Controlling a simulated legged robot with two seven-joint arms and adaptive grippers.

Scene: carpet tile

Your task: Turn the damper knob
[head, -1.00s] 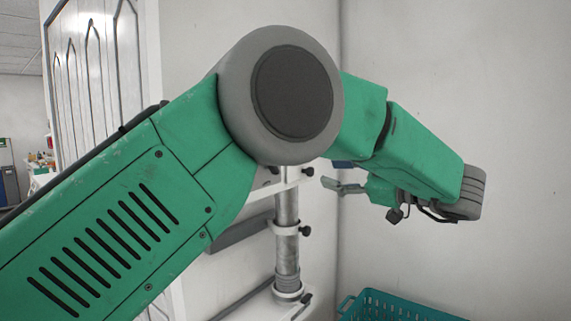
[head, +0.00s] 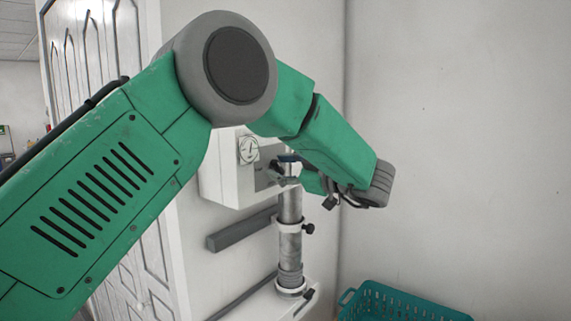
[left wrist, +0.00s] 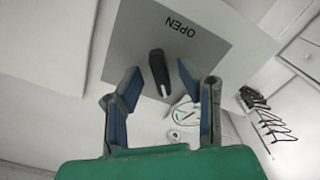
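The damper knob (left wrist: 158,72) is a dark handle with a pale line on its end, on a grey plate (left wrist: 205,52) marked OPEN in the left wrist view. In the head view the knob (head: 277,170) shows small on the white box (head: 218,178) on the wall. My left gripper (left wrist: 157,85) is open, with a blue-padded finger on each side of the knob's lower end in the picture. I cannot tell whether the fingers touch it. In the head view the left gripper (head: 288,169) is at the front of the box, partly hidden by my arm. My right gripper is not in view.
A round dial (head: 248,150) is on the box, left of the knob. A metal pipe (head: 290,240) with clamps stands below the gripper. A teal basket (head: 405,303) is at the lower right, and a panelled door (head: 85,70) is at the left.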

